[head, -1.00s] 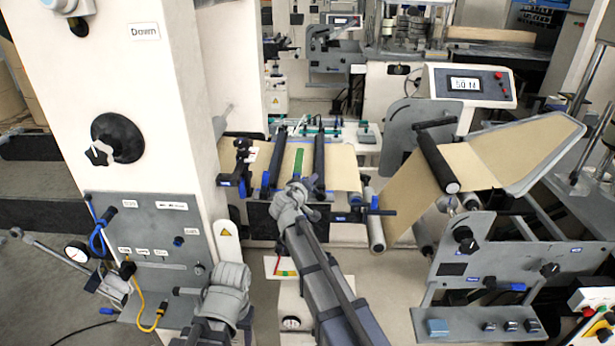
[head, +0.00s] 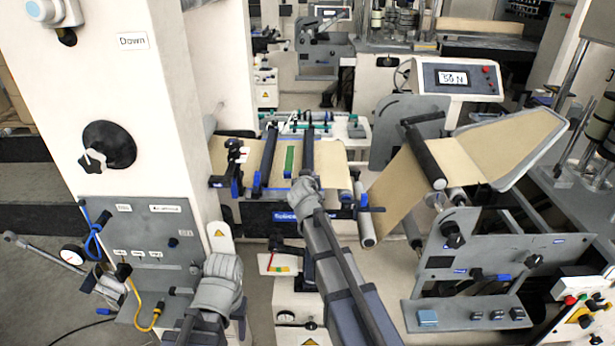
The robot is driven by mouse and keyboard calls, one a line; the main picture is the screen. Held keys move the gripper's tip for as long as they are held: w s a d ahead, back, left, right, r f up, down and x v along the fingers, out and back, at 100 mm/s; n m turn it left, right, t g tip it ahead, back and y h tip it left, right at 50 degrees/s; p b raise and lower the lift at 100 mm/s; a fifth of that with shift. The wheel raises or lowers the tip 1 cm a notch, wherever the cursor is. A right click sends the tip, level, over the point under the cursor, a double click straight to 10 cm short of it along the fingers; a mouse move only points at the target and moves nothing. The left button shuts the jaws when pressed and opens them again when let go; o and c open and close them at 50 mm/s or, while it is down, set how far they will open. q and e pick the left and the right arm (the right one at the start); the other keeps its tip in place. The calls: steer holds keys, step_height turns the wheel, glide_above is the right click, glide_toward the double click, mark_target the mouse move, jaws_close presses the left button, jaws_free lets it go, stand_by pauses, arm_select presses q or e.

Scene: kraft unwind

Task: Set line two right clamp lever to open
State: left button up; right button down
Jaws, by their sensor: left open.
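A splice table with brown paper (head: 333,158) lies across the middle. Its left dark clamp bar (head: 269,158) and right dark clamp bar (head: 308,150) run across the paper. Blue parts show at their near ends. The near end of the right bar is partly hidden by my right wrist, so I cannot tell its lever's position. I see no label marking line two. My right gripper is hidden beyond its grey wrist, which covers the table's front edge. My left gripper (head: 212,298) is open and low, in front of the grey control panel (head: 155,225), away from the clamp bars.
A white column (head: 130,85) with a black knob stands at the left. A roller frame (head: 480,240) and tilted display box (head: 452,79) stand at the right. A white cabinet (head: 300,325) is below the table. Similar machines fill the back.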

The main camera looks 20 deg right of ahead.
steer(key=shift+s+f, duration=0.1)
stand_by(0.3)
steer(key=c, duration=1)
jaws_free()
steer(key=shift+d, duration=0.1)
steer(key=p+v, duration=0.3)
steer(key=v, duration=0.4)
steer(key=shift+s, duration=0.35)
